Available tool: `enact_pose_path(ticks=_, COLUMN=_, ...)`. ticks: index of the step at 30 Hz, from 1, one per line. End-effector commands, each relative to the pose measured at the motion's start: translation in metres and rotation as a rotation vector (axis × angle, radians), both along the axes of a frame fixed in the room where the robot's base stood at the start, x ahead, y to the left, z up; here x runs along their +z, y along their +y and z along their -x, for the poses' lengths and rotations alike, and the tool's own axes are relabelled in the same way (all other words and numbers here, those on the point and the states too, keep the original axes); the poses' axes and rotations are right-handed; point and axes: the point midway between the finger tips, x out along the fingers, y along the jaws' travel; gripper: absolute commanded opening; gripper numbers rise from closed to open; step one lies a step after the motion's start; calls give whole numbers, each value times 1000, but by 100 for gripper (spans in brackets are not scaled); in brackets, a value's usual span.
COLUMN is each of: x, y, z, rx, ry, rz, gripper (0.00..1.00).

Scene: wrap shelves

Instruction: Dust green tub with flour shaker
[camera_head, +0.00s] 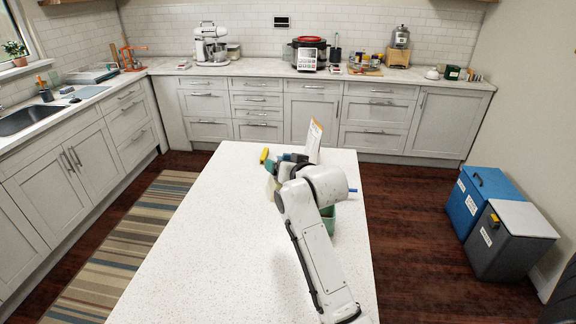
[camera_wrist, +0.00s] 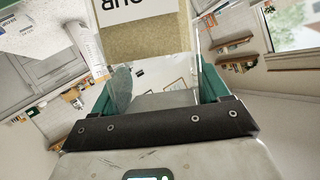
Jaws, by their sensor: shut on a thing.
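My gripper (camera_wrist: 152,92) is shut on the flour shaker (camera_wrist: 150,42). In the wrist view the shaker is a tan body with a clear part, held between green fingers; part of its black lettering shows upside down on a white label. In the head view my arm hides most of the grip on the left side of the wrist. The green tub (camera_head: 330,221) stands on the white island, right of my wrist and partly hidden by my arm. Its inside is not clearly seen, and no flour can be made out.
The island top (camera_head: 200,240) is clear at the left. A blue bin (camera_head: 484,200) and a grey bin (camera_head: 508,240) stand on the floor at the right.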

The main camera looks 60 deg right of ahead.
Motion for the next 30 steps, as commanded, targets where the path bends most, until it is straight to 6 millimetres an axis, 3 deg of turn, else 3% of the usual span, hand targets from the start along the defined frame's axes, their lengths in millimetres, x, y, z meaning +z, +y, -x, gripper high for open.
enact_pose_path(ticks=8, x=-21, y=-4, z=4, rx=-4, ry=-56, rz=-65, gripper=33)
enact_pose_path(ticks=21, x=-72, y=-17, z=15, rx=-7, ry=-236, rz=-261, gripper=33)
enact_pose_path(ticks=25, x=-83, y=-23, z=20, rx=-6, ry=-331, rz=-364, gripper=33)
enact_pose_path(ticks=30, x=-81, y=-21, z=18, rx=0, ry=-329, rz=-362, gripper=33)
